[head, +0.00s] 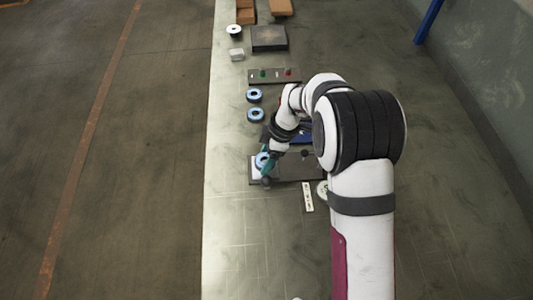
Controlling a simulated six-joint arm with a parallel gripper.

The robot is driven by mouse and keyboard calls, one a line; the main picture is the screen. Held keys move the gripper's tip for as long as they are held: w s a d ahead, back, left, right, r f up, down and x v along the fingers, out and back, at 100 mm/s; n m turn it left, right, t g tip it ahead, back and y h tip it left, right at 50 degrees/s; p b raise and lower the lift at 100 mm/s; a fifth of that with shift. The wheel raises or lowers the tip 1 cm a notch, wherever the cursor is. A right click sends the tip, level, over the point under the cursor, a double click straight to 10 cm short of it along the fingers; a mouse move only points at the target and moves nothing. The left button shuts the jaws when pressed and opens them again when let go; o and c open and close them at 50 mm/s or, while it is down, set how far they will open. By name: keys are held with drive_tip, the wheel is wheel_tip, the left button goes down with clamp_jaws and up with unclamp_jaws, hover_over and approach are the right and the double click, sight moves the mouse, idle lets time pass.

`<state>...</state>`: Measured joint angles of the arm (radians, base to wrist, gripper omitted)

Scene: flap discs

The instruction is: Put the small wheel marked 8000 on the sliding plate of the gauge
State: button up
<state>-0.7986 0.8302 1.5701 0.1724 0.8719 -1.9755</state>
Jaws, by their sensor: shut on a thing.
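My gripper (267,177) is at the left end of a dark flat base that looks like the gauge (293,171). It is shut on a small blue ring-shaped wheel (262,160). The wheel is over a pale patch at that end, which looks like the sliding plate (256,172). I cannot tell whether the wheel touches the plate. No marking on the wheel is legible at this size. The gripper and wrist hide part of the wheel and the plate.
Two more blue wheels (255,115) lie farther back on the bench. Behind them are a panel with red and green buttons (274,76), a dark block (269,38), a white-and-black roll (234,31) and brown boxes (246,13). A white strip (307,197) lies in front. The bench's near left is clear.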

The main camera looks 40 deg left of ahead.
drive_tip(key=shift+f, duration=0.15)
drive_tip(key=shift+f, duration=0.5)
drive_tip(key=o, duration=1.4)
drive_tip(key=shift+o, duration=0.2)
wheel_tip(320, 180, up, 7)
